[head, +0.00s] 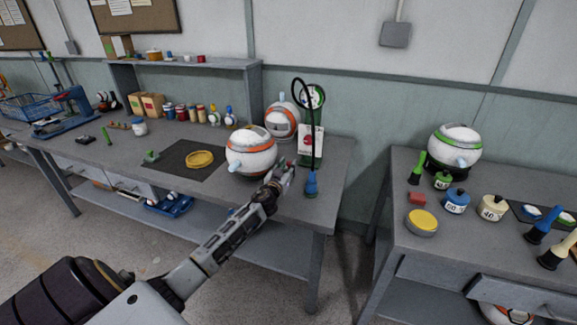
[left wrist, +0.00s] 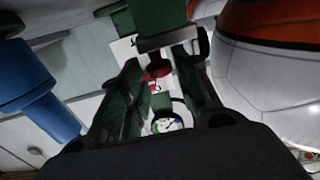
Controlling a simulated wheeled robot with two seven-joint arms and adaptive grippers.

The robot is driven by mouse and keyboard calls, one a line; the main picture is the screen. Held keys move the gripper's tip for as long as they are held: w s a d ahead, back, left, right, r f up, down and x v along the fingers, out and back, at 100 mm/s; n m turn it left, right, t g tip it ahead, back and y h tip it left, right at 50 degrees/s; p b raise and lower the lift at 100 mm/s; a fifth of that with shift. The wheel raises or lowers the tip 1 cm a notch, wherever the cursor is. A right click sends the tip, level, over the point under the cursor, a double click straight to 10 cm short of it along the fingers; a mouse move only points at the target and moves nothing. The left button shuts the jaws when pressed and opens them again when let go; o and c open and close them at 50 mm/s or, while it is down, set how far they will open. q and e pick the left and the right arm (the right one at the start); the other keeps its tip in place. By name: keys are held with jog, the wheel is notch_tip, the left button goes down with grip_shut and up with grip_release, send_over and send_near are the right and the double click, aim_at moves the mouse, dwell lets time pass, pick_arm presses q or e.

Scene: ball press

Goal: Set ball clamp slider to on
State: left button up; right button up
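My left gripper (head: 283,178) reaches over the front edge of the left workbench, just right of the front white ball with an orange band (head: 250,150). Its two dark fingers stand apart in the left wrist view (left wrist: 160,95). A small red part (left wrist: 155,68) shows between or beyond the fingers, below a grey bar and a green block (left wrist: 158,15); I cannot tell whether it is touched. A white card with a red mark (head: 310,145) stands behind the gripper. I cannot clearly identify the clamp slider. My right gripper is out of view.
A blue-based tool (head: 311,185) stands right of the gripper, and a blue shape (left wrist: 30,85) shows left in the wrist view. A second orange-banded ball (head: 282,120) is behind. A yellow disc (head: 200,159) lies left. A floor gap separates the right bench (head: 400,180).

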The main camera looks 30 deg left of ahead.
pick_arm(q)
jog(key=shift+w+a, duration=0.2)
jog(key=shift+w, duration=0.5)
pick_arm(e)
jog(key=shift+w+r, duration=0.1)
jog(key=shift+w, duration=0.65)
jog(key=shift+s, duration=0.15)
pick_arm(q)
grip_shut()
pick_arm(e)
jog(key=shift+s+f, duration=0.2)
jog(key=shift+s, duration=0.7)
